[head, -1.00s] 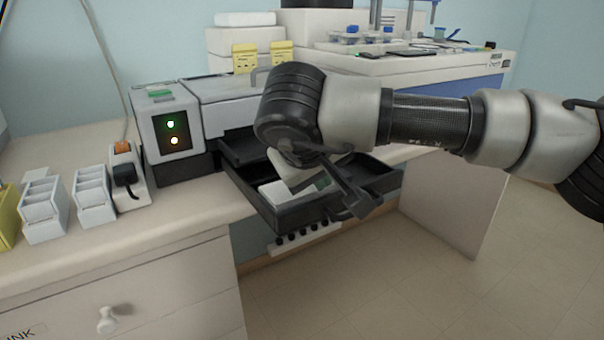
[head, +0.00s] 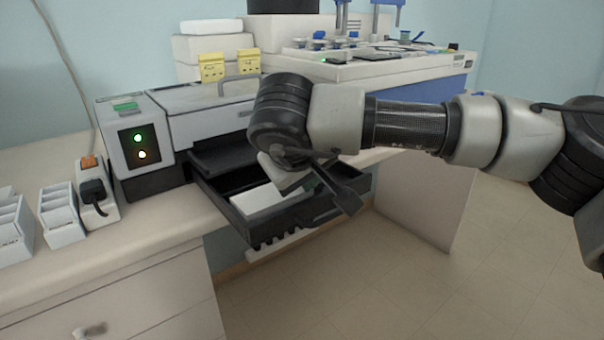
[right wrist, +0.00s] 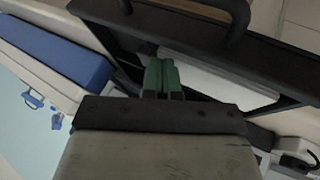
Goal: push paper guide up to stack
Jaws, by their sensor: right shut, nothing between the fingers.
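The black paper tray (head: 222,208) is pulled out of the grey printer (head: 205,125). A white paper stack (head: 262,198) lies in it; it also shows in the right wrist view (right wrist: 215,77). My right gripper (head: 317,187) is over the tray, at the right end of the stack. In the right wrist view its green-tipped fingers (right wrist: 161,64) are together and empty, pointing into the tray beside the stack. I cannot pick out the paper guide clearly; my gripper and arm cover part of the tray. My left gripper is not in view.
A control block with lit lamps (head: 138,150) stands at the printer's left. White racks (head: 60,215) and a plugged black connector (head: 93,190) are farther left. A white instrument (head: 380,72) stands behind my arm. The floor right of the tray is clear.

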